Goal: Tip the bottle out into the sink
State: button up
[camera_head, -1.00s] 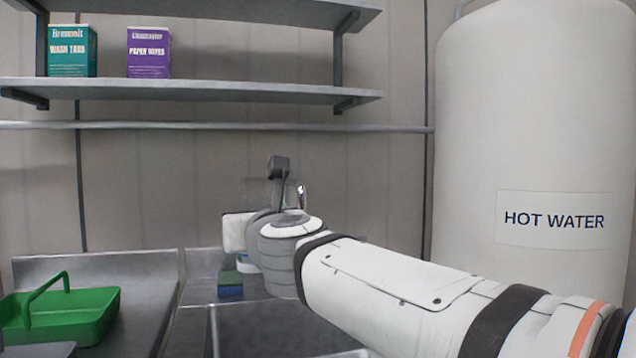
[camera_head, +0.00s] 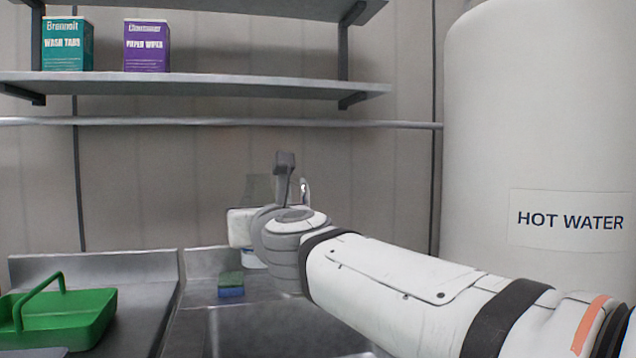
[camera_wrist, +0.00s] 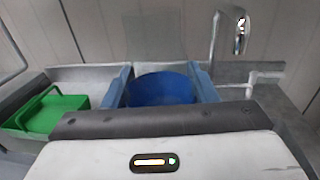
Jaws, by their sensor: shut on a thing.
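My gripper (camera_wrist: 161,72) is shut around a bottle (camera_wrist: 162,90); the wrist view shows a finger on each side of its blue, rounded part. The bottle's upper part looks clear and faint. In the head view, its clear top (camera_head: 258,188) shows above my gripper (camera_head: 241,228), and a white and blue lower part shows below. The bottle looks about upright; my wrist hides its middle. The sink (camera_head: 213,328) is a steel basin at the bottom centre, partly hidden by my arm. My gripper is above the back of the sink area.
A faucet (camera_wrist: 230,35) rises close to the right of the bottle. A green and blue sponge (camera_head: 231,285) lies on the ledge behind the basin. A green caddy (camera_head: 65,318) stands on the left counter. A hot water tank (camera_head: 545,120) is at right, shelves (camera_head: 200,83) above.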

aim_at(269, 185)
jog(key=shift+r+p, duration=0.2)
jog(key=shift+p, duration=0.1)
